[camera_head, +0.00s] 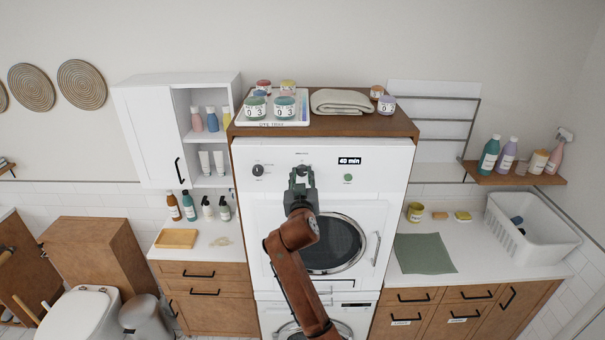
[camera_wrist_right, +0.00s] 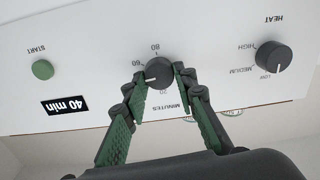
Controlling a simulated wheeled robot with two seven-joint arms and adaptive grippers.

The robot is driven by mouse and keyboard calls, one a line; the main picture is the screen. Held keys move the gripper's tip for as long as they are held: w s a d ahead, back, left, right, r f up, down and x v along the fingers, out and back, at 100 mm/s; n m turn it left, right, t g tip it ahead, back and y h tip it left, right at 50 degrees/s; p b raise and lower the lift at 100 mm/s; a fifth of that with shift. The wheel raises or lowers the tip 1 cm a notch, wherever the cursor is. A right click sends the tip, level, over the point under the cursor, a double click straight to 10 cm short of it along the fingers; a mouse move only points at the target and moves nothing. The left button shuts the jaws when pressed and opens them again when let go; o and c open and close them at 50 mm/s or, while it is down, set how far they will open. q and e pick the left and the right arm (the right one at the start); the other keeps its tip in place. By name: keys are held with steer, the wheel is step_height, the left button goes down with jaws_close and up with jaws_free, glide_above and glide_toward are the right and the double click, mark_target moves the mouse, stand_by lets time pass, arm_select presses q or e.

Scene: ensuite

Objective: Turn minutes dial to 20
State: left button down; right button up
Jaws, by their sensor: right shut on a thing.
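The minutes dial (camera_wrist_right: 158,72) is a dark round knob on the white control panel (camera_wrist_right: 105,40) of the upper machine. In the right wrist view its white mark points left, below the 60 label; the label there is hidden by a finger. The black display (camera_wrist_right: 65,105) reads 40 min; it also shows in the head view (camera_head: 349,161). My right gripper (camera_head: 301,178) is in front of the panel, its green-padded fingers (camera_wrist_right: 160,77) closed on either side of the minutes dial. In the head view the gripper mostly covers the dial. My left gripper is out of view.
The heat dial (camera_wrist_right: 270,57) is on one side of the minutes dial, the green start button (camera_wrist_right: 42,70) on the other. The round machine door (camera_head: 335,243) is below. A tray of jars (camera_head: 243,122) and a folded towel (camera_head: 342,102) lie on top.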

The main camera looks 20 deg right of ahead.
steer(key=n, duration=0.3)
steer(key=shift+n+p, duration=0.4)
steer(key=n, duration=0.3)
steer(key=shift+n, duration=0.3)
steer(key=n, duration=0.4)
steer(key=shift+a+f+n, duration=0.1)
steer(key=shift+n, duration=0.2)
steer(key=n, duration=0.4)
steer(key=shift+n, duration=0.3)
steer(key=shift+f, duration=0.1)
steer(key=o, duration=1.2)
steer(key=shift+c, duration=0.2)
